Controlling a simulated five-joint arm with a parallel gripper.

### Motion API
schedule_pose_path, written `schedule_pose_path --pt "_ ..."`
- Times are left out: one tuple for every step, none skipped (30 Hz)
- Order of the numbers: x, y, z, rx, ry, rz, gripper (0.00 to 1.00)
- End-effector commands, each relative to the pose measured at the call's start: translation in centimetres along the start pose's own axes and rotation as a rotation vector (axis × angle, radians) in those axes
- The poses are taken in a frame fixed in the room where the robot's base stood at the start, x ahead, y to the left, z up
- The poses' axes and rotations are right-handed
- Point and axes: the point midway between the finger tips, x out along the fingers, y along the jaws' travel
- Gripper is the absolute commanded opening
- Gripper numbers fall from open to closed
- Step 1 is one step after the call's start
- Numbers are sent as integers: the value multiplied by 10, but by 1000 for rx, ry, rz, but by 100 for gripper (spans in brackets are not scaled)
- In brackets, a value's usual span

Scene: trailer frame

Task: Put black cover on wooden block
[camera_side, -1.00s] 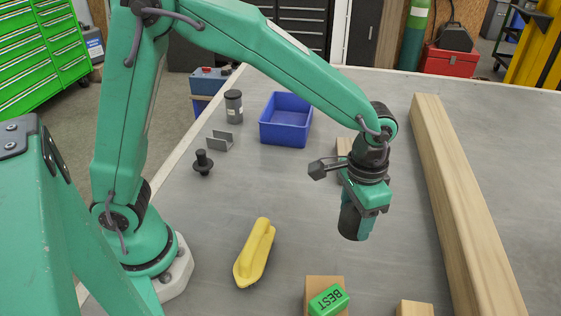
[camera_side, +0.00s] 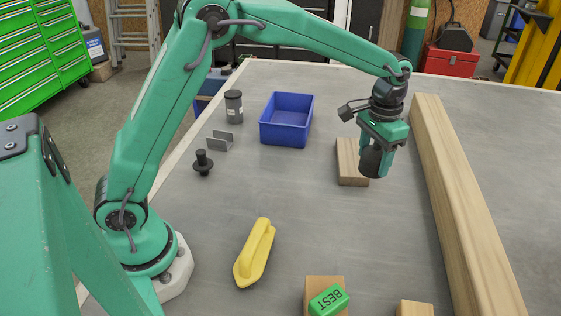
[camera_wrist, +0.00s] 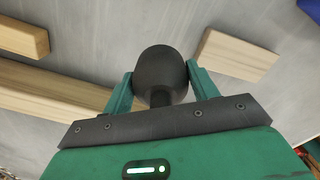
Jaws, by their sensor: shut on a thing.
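My gripper (camera_side: 377,155) is shut on the black cover (camera_side: 371,163), a dark rounded cup that hangs below the jaws above the table. In the wrist view the black cover (camera_wrist: 160,75) sits between the two green fingers. A wooden block (camera_side: 351,165) lies on the table just left of and behind the gripper; it shows at upper right in the wrist view (camera_wrist: 235,57). Another wooden block (camera_side: 325,285) at the front carries a green block marked BEST (camera_side: 328,300). A third wooden block (camera_side: 414,308) is cut off by the bottom edge.
A long wooden beam (camera_side: 460,200) lies along the right. A blue bin (camera_side: 287,120), dark canister (camera_side: 234,106), grey bracket (camera_side: 220,141) and black knobbed piece (camera_side: 203,162) stand at the back left. A yellow float (camera_side: 255,253) lies near my base. The middle table is clear.

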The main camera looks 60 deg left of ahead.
Motion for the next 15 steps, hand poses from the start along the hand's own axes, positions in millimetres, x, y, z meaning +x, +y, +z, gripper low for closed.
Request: schedule_pose_path --pt "-2 -10 -6 -12 0 0 37" --pt "-2 -15 -9 -16 0 0 37" --pt "-3 -20 -13 -21 0 0 37" --pt "-4 -24 -14 -23 0 0 37" --pt "-5 -27 -16 -25 0 0 37" --pt "-6 -30 -18 -27 0 0 37" --pt "-6 -32 -19 -29 0 0 37" --pt "-6 -34 -20 -30 0 0 37" --pt "-7 -35 -21 -32 0 0 37" --pt "-7 -36 -21 -32 0 0 37" --pt "-7 -36 -22 -33 0 0 37" --pt "-7 -37 -22 -33 0 0 37" --pt "-7 -37 -22 -33 0 0 37" --pt "-7 -37 -22 -33 0 0 37" --pt "-6 -37 -22 -33 -1 0 37"
